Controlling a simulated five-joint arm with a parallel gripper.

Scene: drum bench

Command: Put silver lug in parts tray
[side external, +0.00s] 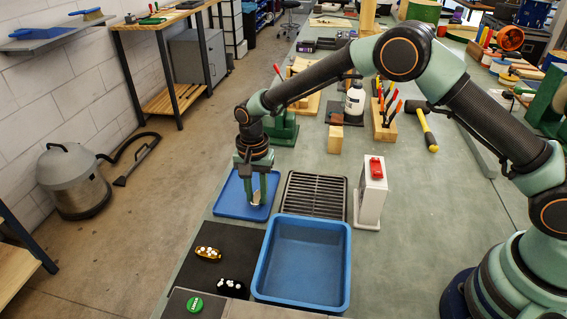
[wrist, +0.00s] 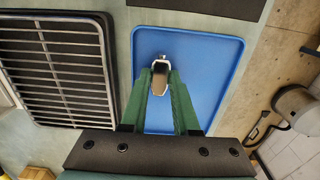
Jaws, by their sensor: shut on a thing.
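My gripper (side external: 254,200) points down over the shallow blue tray (side external: 228,201) in the side external view. Its fingers are shut on the silver lug (side external: 256,197). In the wrist view the silver lug (wrist: 161,66) shows between the green fingertips of my gripper (wrist: 160,76), its shiny end beyond them. The blue tray (wrist: 215,75) lies behind and around it in that view. The lug is low over the tray floor; I cannot tell whether it touches. The fingers hide part of the lug.
A gold lug (side external: 208,253) and a black lug (side external: 232,287) lie on a dark mat (side external: 240,240). A deep blue bin (side external: 303,263) stands in front of a black rack (side external: 315,194). A white box with a red switch (side external: 371,192) stands right of the rack.

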